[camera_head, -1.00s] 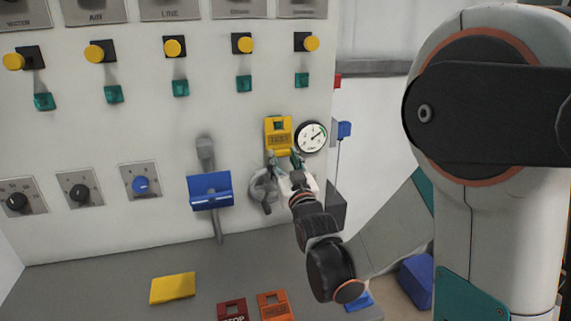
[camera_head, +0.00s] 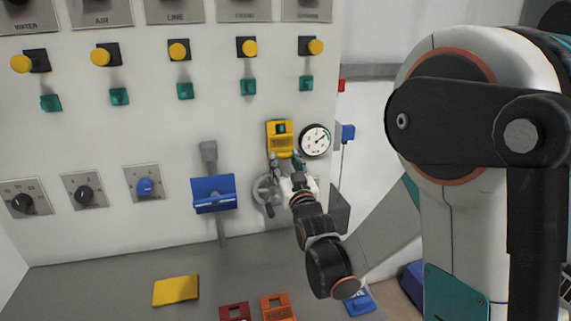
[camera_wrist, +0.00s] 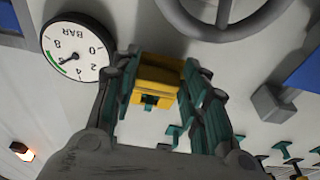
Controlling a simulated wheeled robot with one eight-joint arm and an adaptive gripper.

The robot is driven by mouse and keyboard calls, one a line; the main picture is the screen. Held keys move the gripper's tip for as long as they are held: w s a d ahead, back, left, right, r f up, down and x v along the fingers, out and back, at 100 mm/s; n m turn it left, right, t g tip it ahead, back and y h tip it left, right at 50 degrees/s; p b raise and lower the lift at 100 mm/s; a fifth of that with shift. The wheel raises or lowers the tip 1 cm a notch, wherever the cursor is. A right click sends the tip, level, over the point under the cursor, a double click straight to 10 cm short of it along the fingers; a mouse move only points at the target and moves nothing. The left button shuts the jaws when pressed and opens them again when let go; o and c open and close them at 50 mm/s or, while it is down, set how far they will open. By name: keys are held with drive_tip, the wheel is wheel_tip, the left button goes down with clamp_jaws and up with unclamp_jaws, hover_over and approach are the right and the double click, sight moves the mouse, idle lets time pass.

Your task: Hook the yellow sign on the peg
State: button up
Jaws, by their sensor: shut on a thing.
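The yellow sign (camera_head: 281,146) is upright in front of the white panel, just left of the round gauge. My gripper (camera_head: 286,163) is shut on its lower part.
The gauge (camera_head: 315,139) is close on the right. A grey handwheel (camera_head: 266,190) and a blue holder (camera_head: 213,194) are lower left. A row of green pegs (camera_head: 248,87) is above.

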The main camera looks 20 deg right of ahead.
drive_tip(key=o, duration=1.3)
drive_tip(key=s+f+g, duration=0.2)
drive_tip(key=s+g, duration=0.2)
drive_tip(key=s, duration=0.7)
drive_tip(key=s+f+g, duration=0.3)
drive_tip(key=s+g, duration=0.1)
drive_tip(key=s, duration=0.8)
drive_tip(key=s+f+g, duration=0.3)
drive_tip(key=s+g, duration=0.2)
drive_tip(key=s, duration=0.6)
drive_tip(key=shift+s, duration=0.3)
